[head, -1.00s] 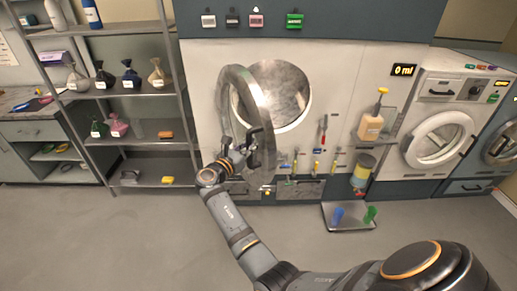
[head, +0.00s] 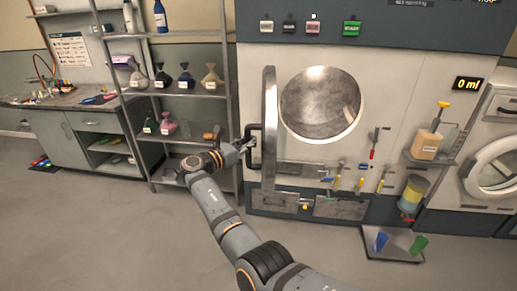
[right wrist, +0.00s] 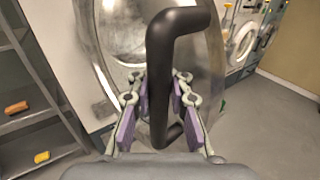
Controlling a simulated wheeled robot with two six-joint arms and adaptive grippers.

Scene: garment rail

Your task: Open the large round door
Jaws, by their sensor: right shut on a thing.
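The large round door (head: 269,125) stands swung out from the big machine and shows nearly edge-on in the head view. Behind it, the round metal opening (head: 320,103) is uncovered. The door's dark bar handle (head: 253,139) is on its left side. My right gripper (head: 246,144) is at this handle. In the right wrist view, the purple-padded fingers of my right gripper (right wrist: 160,103) are on both sides of the black handle (right wrist: 160,70), shut on it. The metal door face (right wrist: 205,75) is behind the handle. My left gripper is not in view.
A metal shelf (head: 187,93) with labelled bags stands close left of the door and my right arm. A tray (head: 393,243) with blue and green items sits low at right. Hand tools hang below the opening. The grey floor in front is clear.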

